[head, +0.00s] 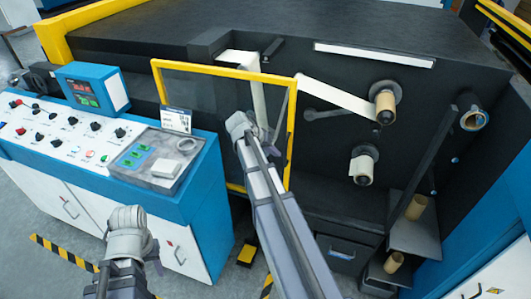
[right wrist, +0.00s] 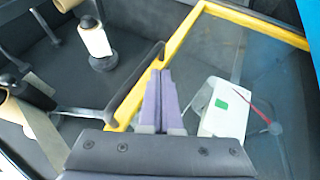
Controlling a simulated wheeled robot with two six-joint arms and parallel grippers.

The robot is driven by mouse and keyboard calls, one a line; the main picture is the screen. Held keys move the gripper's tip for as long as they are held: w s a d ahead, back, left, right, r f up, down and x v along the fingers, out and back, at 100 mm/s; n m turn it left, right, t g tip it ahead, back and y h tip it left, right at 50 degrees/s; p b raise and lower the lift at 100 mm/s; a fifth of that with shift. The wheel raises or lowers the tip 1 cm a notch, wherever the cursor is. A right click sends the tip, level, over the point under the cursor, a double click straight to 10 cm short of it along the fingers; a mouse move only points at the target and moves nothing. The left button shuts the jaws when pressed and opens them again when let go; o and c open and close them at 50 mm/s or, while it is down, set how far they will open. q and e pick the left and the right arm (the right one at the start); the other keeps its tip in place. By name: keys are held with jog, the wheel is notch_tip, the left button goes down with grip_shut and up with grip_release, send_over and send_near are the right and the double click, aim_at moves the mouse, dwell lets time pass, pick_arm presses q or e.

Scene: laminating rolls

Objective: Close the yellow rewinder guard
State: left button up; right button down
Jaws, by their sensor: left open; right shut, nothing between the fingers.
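The yellow rewinder guard (head: 225,71) is a yellow frame around a clear panel in front of the left part of the dark machine face. How far it stands from the face is hard to tell. In the right wrist view its yellow bar (right wrist: 180,47) runs beside a dark handle (right wrist: 138,85). My right gripper (right wrist: 163,85) is shut and empty, its fingers over the guard near that bar; contact cannot be told. In the head view my right arm covers the guard's lower part. My left gripper (head: 128,218) is open and low in front of the control desk, away from the guard.
A blue and white control desk (head: 100,170) with a small display box (head: 92,88) stands at the left. Rolls (head: 384,103) on spindles and a web of film (head: 335,93) are right of the guard. Cardboard cores (head: 414,207) stand on shelves at lower right.

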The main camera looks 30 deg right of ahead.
jog(key=shift+s+d, duration=0.25)
jog(key=shift+d, duration=0.15)
jog(key=shift+s, duration=0.1)
jog(key=s+d, duration=1.4)
jog(key=s, duration=0.4)
jog(key=s+d, duration=1.4)
jog(key=s, duration=0.4)
jog(key=shift+s+d, duration=0.1)
jog(key=shift+d, duration=0.05)
